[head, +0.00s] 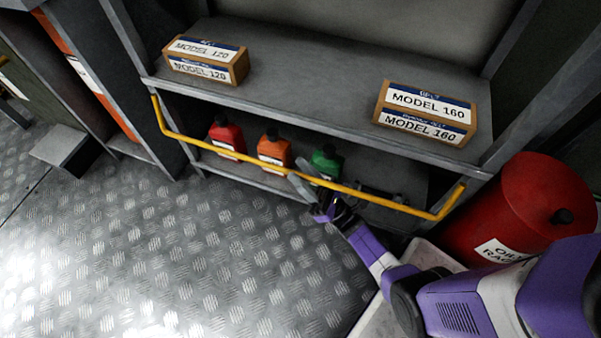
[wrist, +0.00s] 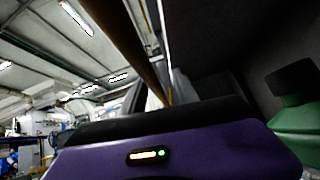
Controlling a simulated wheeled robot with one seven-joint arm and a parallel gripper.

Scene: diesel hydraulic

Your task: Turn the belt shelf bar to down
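The yellow belt shelf bar (head: 390,203) runs across the front of the lower shelf, with a bent arm at each end rising to the shelf posts. It hangs low, in front of the bottles. My gripper (head: 298,171) is at the bar, right of its middle. Its two grey fingers look apart, one on the upper side of the bar and one on the lower side; whether they touch it is unclear. In the wrist view a dark brown rod, probably the bar (wrist: 128,45), passes close above my gripper's body.
Red (head: 226,137), orange (head: 274,151) and green (head: 326,163) bottles stand behind the bar. Boxes marked MODEL 120 (head: 206,60) and MODEL 160 (head: 427,112) sit on the upper shelf (head: 310,85). A red oily-rags bin (head: 530,205) is close at right.

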